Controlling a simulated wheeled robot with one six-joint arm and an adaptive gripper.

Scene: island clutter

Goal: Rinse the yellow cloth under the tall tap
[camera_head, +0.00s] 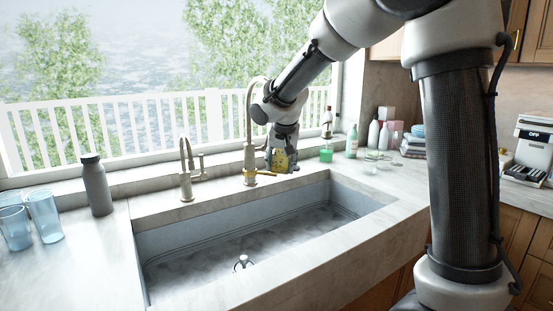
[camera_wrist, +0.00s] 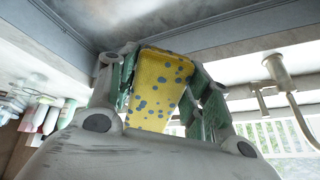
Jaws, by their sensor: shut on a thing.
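The yellow cloth (camera_head: 281,161) shows blue spots in the wrist view (camera_wrist: 158,92). My gripper (camera_head: 283,152) is shut on it, with the cloth between its two green-padded fingers. The cloth hangs near the sink's back edge, close to the right of the tall tap (camera_head: 250,155). The tall tap's neck arches up behind my wrist, which hides part of it and its outlet. I see no water running. A shorter tap (camera_head: 186,172) stands further left. The wrist view also shows a tap (camera_wrist: 277,72) beside my gripper; I cannot tell which.
The wide sink (camera_head: 150,245) is empty apart from a small drain fitting (camera_head: 243,263). A grey bottle (camera_head: 96,185) and blue glasses (camera_head: 44,215) stand on the left counter. Bottles (camera_head: 373,134) and a green cup (camera_head: 326,155) crowd the right back corner.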

